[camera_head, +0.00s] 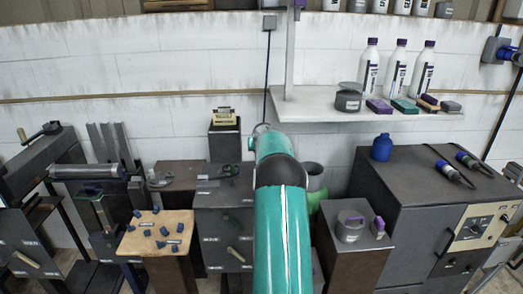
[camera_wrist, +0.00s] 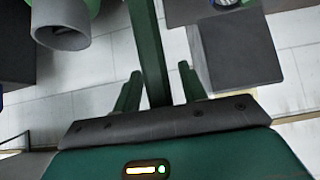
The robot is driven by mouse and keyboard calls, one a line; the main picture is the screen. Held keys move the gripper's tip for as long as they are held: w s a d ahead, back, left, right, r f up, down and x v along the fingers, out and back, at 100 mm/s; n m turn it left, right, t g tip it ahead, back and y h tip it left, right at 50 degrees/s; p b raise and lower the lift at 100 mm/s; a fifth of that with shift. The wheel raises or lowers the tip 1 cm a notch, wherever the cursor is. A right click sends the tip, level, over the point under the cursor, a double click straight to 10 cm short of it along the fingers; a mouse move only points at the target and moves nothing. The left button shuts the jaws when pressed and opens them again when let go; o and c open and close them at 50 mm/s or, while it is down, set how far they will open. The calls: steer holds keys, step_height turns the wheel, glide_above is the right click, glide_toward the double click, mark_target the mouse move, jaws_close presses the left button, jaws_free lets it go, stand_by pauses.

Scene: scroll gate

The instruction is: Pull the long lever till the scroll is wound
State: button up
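In the head view, a dark machine at the left carries a grey roller (camera_head: 88,171), which may be the scroll. In the head view my teal arm hides the gripper.
A wooden-topped stand (camera_head: 155,239) holds several small blue pieces. A dark cabinet (camera_head: 400,190) stands at the right, with a shelf (camera_head: 310,105) of bottles above. In the wrist view, a grey pipe end (camera_wrist: 62,28) and a dark box (camera_wrist: 235,50) flank the bar over pale floor tiles.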

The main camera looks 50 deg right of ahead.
steer(key=v, duration=1.3)
steer(key=shift+s+r, duration=0.2)
steer(key=shift+r, duration=0.05)
steer(key=shift+a, duration=0.15)
